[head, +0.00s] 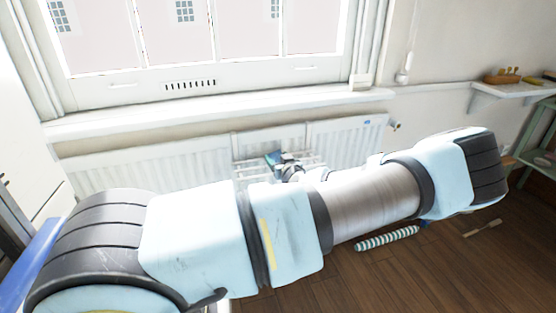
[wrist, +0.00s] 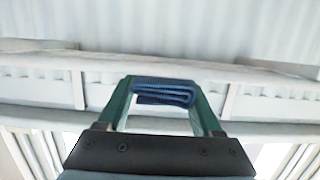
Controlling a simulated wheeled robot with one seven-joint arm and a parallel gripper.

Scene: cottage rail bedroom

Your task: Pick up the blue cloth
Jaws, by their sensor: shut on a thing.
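The blue cloth (wrist: 163,92) is folded into a thick, layered strip and lies between the green fingers of my gripper (wrist: 162,96) in the wrist view. My gripper is shut on it, with a finger at each end of the fold. In the head view the cloth (head: 272,157) is a small blue patch at the end of my gripper (head: 279,160), in front of the radiator. My arm crosses the head view and hides much of what lies below. Whether the cloth touches anything beneath it I cannot tell.
A white radiator (head: 150,165) runs under the window sill (head: 220,113), with a white rack (head: 245,172) at its front near my gripper. A striped roll (head: 387,238) and a wooden-handled brush (head: 481,228) lie on the floor. A shelf (head: 510,92) and green stand (head: 540,135) are at right.

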